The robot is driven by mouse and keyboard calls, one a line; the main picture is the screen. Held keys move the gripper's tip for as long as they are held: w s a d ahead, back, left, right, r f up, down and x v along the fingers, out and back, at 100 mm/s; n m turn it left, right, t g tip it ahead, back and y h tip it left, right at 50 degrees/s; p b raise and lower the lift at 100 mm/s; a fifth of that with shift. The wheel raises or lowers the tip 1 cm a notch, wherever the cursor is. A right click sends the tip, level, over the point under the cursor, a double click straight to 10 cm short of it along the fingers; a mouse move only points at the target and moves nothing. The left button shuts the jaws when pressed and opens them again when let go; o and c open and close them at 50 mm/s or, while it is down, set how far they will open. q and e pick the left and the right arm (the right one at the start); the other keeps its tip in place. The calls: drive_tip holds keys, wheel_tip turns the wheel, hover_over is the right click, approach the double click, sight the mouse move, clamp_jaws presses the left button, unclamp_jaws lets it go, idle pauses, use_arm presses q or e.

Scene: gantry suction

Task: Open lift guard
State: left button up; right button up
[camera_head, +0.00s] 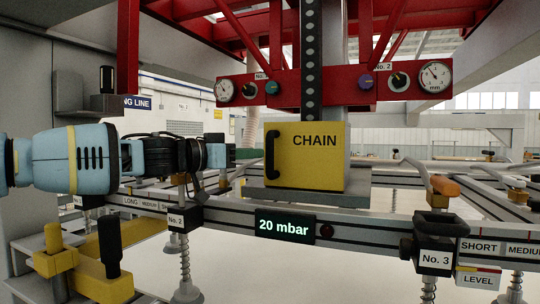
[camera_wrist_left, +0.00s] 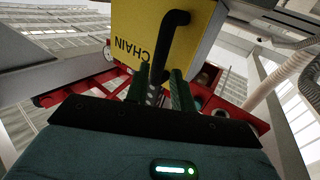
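The yellow lift guard (camera_head: 315,165), a box marked CHAIN, is shut around the foot of the dark perforated column. Its black upright handle (camera_head: 270,155) is on its left front edge. In the left wrist view the guard (camera_wrist_left: 188,38) appears upside down, with the handle (camera_wrist_left: 168,48) running down toward my fingers. My left gripper (camera_head: 247,154) comes in level from the left, close beside the handle. In the left wrist view its two green fingers (camera_wrist_left: 161,76) are apart, with the handle's end lined up between them. Contact cannot be told. My right gripper is not in view.
A red frame (camera_head: 315,90) with gauges and knobs spans above the guard. A rail with a 20 mbar display (camera_head: 286,226) runs below. A yellow clamp with black grips (camera_head: 85,262) stands at lower left, and an orange-handled lever (camera_head: 444,188) at right.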

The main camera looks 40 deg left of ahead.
sight(270, 169)
use_arm(q)
drive_tip(key=shift+b+x, duration=0.4)
drive_tip(key=shift+x, duration=2.6)
clamp_jaws()
